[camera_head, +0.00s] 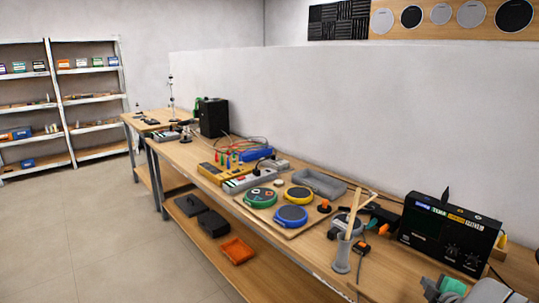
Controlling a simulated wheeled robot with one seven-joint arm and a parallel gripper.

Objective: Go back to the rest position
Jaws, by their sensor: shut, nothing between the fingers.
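My gripper is not clearly visible in the head view. A long wooden workbench (355,275) runs along the wall from the far left to the near right. On it, a wooden board (306,225) bears round pads: a green-rimmed pad (261,197), a yellow-rimmed pad (298,195) and a blue pad (291,215). A small orange-topped knob (324,207) stands at the board's right. A grey tray (320,183) lies behind the pads.
A grey cup with sticks (342,253) stands near the front edge. A black electronic unit (450,235) is at right. An orange tray (237,250) lies on the lower shelf. Open floor (90,240) is at left.

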